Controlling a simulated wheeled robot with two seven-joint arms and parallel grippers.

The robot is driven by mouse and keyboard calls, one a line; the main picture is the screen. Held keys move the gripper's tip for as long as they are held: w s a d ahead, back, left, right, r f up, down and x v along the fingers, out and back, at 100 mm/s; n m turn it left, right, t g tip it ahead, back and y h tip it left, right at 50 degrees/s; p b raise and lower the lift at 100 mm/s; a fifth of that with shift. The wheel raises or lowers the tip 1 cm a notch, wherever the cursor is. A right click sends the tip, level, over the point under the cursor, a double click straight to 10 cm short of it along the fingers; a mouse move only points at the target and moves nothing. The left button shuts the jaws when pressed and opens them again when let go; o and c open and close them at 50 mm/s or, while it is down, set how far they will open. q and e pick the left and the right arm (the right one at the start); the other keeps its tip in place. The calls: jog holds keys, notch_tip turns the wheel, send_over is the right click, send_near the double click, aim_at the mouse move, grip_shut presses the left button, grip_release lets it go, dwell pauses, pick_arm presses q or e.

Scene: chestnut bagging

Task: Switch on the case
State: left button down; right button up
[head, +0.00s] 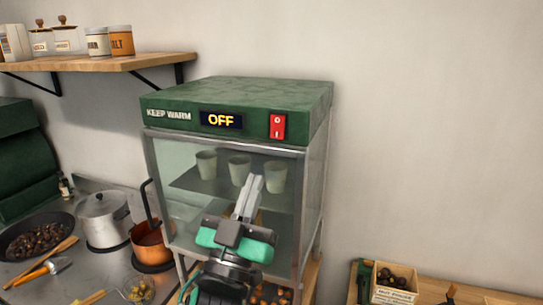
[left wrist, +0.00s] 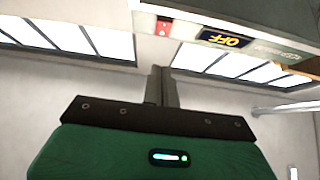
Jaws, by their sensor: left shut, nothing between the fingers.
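The warming case (head: 236,110) has a green top marked KEEP WARM and glass sides. Its display (head: 221,120) reads OFF in yellow. A red rocker switch (head: 277,126) sits to the right of the display. My left gripper (head: 252,184) is shut and empty, pointing up in front of the glass, below the switch and slightly to its left. In the left wrist view the shut fingers (left wrist: 160,84) point toward the case front, where the switch (left wrist: 163,27) and the OFF display (left wrist: 224,39) show beyond them. My right gripper is not in view.
Several pale cups (head: 240,169) stand on a shelf inside the case. At left, a pan of chestnuts (head: 37,237), a lidded pot (head: 104,219) and a copper pot (head: 150,245) stand on a counter. A wall shelf (head: 100,63) holds jars. A box (head: 394,283) stands at lower right.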

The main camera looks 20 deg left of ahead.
aim_at(277, 132)
pick_arm(q)
jog(key=p+x, duration=0.1)
jog(key=x, duration=0.2)
jog(key=f+p+x, duration=0.1)
jog(key=x, duration=0.2)
jog(key=w+p+x, duration=0.1)
jog(key=x, duration=0.2)
jog(key=shift+f+p, duration=0.15)
jog(key=shift+p, duration=0.25)
jog(key=shift+w+d+f, duration=0.1)
jog(key=shift+w+f, duration=0.15)
jog(key=shift+w, duration=0.35)
jog(key=b, duration=0.2)
jog(key=shift+w+f+t+b, duration=0.25)
jog(key=shift+f+t+b, duration=0.05)
jog(key=shift+f+b, duration=0.1)
jog(key=shift+r+p, duration=0.3)
jog(key=shift+r, duration=0.05)
